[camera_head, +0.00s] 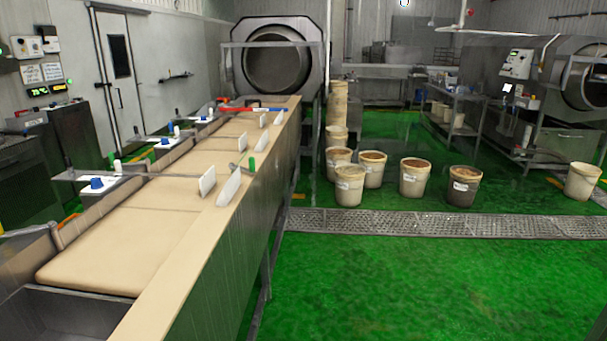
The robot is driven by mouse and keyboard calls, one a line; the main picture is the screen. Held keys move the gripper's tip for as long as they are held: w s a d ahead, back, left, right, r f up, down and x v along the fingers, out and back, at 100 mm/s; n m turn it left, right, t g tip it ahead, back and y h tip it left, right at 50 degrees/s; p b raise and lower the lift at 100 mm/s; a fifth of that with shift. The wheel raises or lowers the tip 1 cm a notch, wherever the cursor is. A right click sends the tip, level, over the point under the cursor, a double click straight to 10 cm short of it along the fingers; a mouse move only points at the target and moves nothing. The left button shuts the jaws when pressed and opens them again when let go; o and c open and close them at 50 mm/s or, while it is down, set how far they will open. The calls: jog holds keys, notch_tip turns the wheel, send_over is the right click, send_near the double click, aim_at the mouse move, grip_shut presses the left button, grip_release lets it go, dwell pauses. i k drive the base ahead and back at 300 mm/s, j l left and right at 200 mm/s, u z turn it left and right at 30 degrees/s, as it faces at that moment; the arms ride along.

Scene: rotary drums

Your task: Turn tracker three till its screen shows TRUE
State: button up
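Several white plates with blue knobs sit along the left side of a long tan conveyor (135,225). The nearest plate with a blue knob (97,183) is at the left, a second knobbed plate (166,141) is farther along, and a third (203,120) is farther still. They may be the trackers, but I cannot read any number or the word TRUE on them. A small dark display with green characters (40,91) hangs on the left wall; its text is too small to read. My gripper is not in view.
Several buckets, including a near one (349,185), stand on the green floor right of the conveyor. A large drum (277,68) is at the conveyor's far end. A metal drain grate (430,222) crosses the floor. The floor at front right is clear.

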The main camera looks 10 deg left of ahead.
aim_at(96, 182)
jog(key=i+u, duration=0.2)
jog(key=i, duration=0.25)
jog(key=i+l+u, duration=0.15)
jog(key=i, duration=0.35)
jog(key=i+l+u, duration=0.2)
jog(key=i, duration=0.25)
jog(key=i+l+u, duration=0.6)
jog(key=i+l, duration=0.15)
jog(key=i+l+u, duration=0.3)
jog(key=l, duration=0.3)
jog(key=l+u, duration=0.3)
jog(key=u, duration=1.1)
jog(key=i+j+u, duration=0.1)
jog(key=j+u, duration=0.3)
jog(key=i+j+u, duration=0.15)
jog(key=j+u, duration=0.25)
jog(key=i+j+u, duration=0.15)
jog(key=j+u, duration=0.2)
jog(key=i+j+u, duration=0.25)
jog(key=u, duration=0.15)
jog(key=i+j+u, duration=0.3)
jog(key=u, duration=0.2)
jog(key=i+j+u, duration=0.55)
jog(key=i+u, duration=0.2)
jog(key=u, duration=0.2)
